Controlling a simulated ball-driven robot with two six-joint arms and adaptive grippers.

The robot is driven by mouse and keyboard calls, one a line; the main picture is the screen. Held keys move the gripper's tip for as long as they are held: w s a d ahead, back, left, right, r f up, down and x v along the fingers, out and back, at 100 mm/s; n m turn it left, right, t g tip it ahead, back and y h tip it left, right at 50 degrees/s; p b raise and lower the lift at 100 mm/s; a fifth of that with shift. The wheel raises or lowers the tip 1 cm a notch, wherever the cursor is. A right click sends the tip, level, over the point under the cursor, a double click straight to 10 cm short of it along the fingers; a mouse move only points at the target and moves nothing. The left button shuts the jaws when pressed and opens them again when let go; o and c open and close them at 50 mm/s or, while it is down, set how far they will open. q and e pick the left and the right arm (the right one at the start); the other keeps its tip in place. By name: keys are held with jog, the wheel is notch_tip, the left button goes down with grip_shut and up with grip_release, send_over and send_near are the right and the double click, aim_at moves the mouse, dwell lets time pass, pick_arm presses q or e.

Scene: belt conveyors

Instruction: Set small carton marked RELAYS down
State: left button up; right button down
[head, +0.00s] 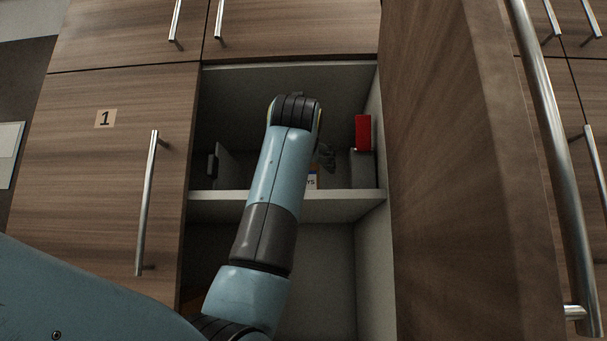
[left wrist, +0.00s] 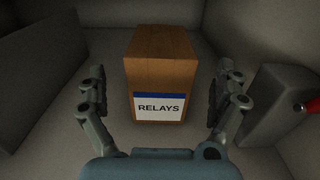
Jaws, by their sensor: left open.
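The small carton marked RELAYS (left wrist: 160,62) is a brown box with a white and blue label facing my left wrist camera. It stands on the shelf inside the open cabinet. In the head view only a bit of its label (head: 312,182) shows; my left arm hides the rest. My left gripper (left wrist: 162,100) is open, with one finger on each side of the carton and visible gaps between them. In the head view the gripper (head: 326,158) shows only partly past my wrist. My right gripper is in neither view.
A grey box (head: 362,169) with a red item (head: 363,132) above it stands right of the carton. A grey object (head: 213,166) stands at the shelf's left. The shelf edge (head: 340,195) runs below my arm. The open door (head: 440,170) bounds the right side.

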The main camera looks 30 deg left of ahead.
pick_arm(q)
jog(key=b+v, duration=0.2)
jog(key=v, duration=0.6)
dwell(0.4)
